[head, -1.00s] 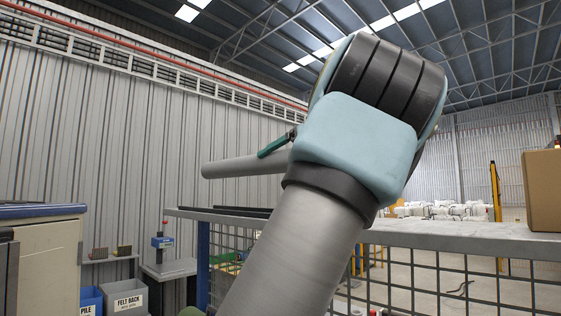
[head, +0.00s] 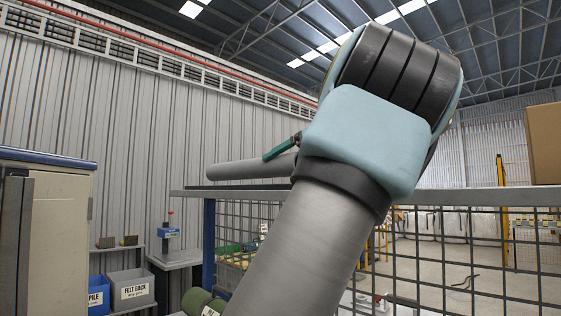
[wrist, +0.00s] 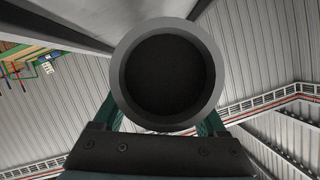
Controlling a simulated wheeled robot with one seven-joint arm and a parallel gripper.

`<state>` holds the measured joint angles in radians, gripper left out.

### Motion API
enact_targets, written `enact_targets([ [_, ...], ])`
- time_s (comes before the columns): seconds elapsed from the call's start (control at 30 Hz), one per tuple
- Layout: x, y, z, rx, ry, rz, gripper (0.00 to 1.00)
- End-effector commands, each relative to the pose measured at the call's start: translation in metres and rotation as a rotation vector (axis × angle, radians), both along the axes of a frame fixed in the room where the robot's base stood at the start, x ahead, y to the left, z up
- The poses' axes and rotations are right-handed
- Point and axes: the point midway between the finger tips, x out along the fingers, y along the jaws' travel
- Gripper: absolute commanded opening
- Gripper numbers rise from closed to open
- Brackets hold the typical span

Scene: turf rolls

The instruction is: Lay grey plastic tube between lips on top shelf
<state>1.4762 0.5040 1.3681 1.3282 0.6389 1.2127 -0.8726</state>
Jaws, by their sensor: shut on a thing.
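The grey plastic tube (head: 235,170) is held near level just above the left part of the top shelf (head: 460,197) in the head view. Its open end (wrist: 120,82) faces the wrist camera as a large ring. My gripper (head: 282,148) is shut on the tube, with teal fingers on both sides of it. The shelf top is seen almost edge-on. The lips show only as a thin dark line (head: 225,187) under the tube. I cannot tell whether the tube touches them. My arm hides the shelf's middle and the tube's right part.
A cardboard box (head: 545,145) stands on the shelf at the right. Wire mesh (head: 440,245) hangs below the shelf. A cabinet (head: 55,225), a grey bin (head: 131,290) and green rolls (head: 197,300) are at the lower left. The air left of the tube is clear.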

Motion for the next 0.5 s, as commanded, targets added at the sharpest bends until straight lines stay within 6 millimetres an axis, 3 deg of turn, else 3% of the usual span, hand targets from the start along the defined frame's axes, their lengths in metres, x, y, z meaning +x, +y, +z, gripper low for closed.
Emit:
enact_targets([
  [0.4, 0.0001, 0.0003, -0.0072, 0.001, -0.001, 0.001, 0.02],
  [0.43, 0.0001, 0.0003, -0.0072, 0.001, -0.001, 0.001, 0.75],
  [0.5, 0.0001, 0.0003, -0.0072, 0.001, -0.001, 0.001, 0.83],
])
